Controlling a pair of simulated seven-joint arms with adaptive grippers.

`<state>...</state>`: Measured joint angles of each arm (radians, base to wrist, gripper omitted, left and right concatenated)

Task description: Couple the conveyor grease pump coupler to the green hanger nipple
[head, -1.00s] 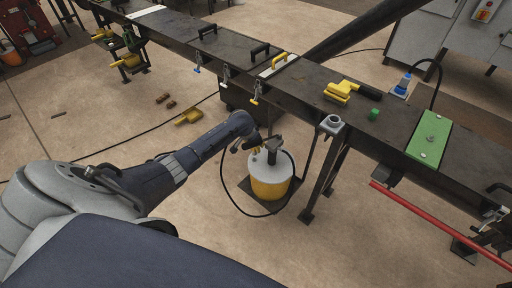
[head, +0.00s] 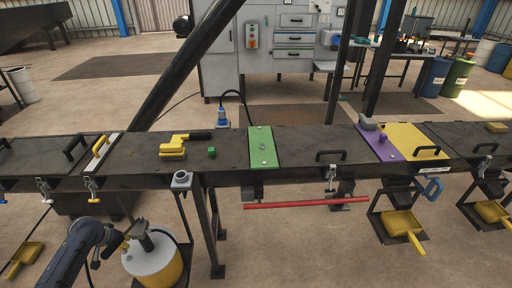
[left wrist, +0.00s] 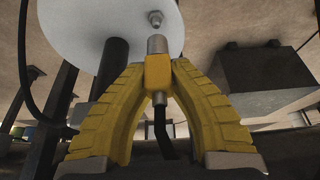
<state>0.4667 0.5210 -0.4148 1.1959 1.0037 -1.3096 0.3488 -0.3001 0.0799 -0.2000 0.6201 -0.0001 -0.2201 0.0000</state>
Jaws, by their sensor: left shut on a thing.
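My left gripper (head: 124,245) is beside the grease pump (head: 168,270), a yellow drum with a white lid, at the lower left of the head view. In the left wrist view its yellow fingers (left wrist: 158,78) are shut on the coupler (left wrist: 157,46), which has a grey tip and a yellow body. A black hose (left wrist: 161,125) runs from the coupler. The tip points toward a small metal fitting (left wrist: 155,18) on the white lid; I cannot tell whether they touch. A green plate (head: 261,140) with small silver fittings lies on the conveyor beam. I cannot make out a green hanger nipple.
The long dark beam (head: 310,138) crosses the view, with a yellow tool (head: 174,148), a green cube (head: 211,152) and a purple plate (head: 372,138) on it. A red bar (head: 305,202) runs below its front edge. A support leg (head: 214,235) stands right of the pump.

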